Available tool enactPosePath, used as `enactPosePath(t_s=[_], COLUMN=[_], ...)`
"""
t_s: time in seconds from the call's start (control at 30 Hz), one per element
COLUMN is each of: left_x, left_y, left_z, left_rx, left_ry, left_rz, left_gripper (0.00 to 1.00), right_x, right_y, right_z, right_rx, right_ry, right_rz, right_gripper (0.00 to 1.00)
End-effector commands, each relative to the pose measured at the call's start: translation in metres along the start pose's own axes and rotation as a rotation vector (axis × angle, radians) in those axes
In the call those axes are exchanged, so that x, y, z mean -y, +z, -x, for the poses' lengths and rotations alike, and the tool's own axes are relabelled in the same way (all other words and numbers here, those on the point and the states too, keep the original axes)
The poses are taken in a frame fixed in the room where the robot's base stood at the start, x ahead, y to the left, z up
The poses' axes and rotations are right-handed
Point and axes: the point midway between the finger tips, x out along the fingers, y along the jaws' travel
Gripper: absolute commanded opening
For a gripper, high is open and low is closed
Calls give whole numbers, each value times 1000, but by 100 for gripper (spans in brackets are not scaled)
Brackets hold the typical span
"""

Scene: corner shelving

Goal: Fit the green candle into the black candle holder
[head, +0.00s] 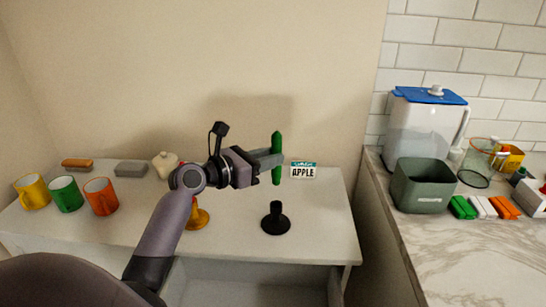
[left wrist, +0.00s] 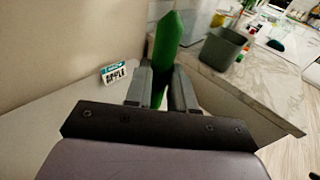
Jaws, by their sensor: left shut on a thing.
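The green candle (head: 276,146) is upright between the fingers of my left gripper (head: 271,161), which is shut on it. It also shows in the left wrist view (left wrist: 167,45), rising above the fingers (left wrist: 160,92). The black candle holder (head: 275,219) stands upright on the white cabinet top, near its front edge. The candle is above and behind the holder in the head view, apart from it. The holder is not visible in the left wrist view. My right gripper is not in view.
A yellow holder (head: 198,217) stands partly behind my left arm. An APPLE box (head: 303,171) is at the back. Yellow (head: 32,192), green (head: 65,194) and orange (head: 101,196) mugs stand left. An open drawer (head: 250,284) is below. A counter with a green bin (head: 423,186) is right.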

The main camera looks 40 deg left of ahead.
Motion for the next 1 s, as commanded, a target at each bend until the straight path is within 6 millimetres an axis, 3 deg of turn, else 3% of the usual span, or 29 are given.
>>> enactPosePath(t_s=[0.23, 0.7, 1.0], left_x=[0, 0, 0], left_y=[0, -43, -57], left_z=[1, -5, -6], left_rx=[0, 0, 0], left_ry=[-13, -13, -13], left_rz=[-1, 1, -1], left_gripper=[0, 0, 0], right_x=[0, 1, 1], right_y=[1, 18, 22], right_z=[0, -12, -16], right_rx=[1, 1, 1], right_ry=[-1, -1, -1], right_rz=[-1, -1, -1], right_gripper=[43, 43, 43])
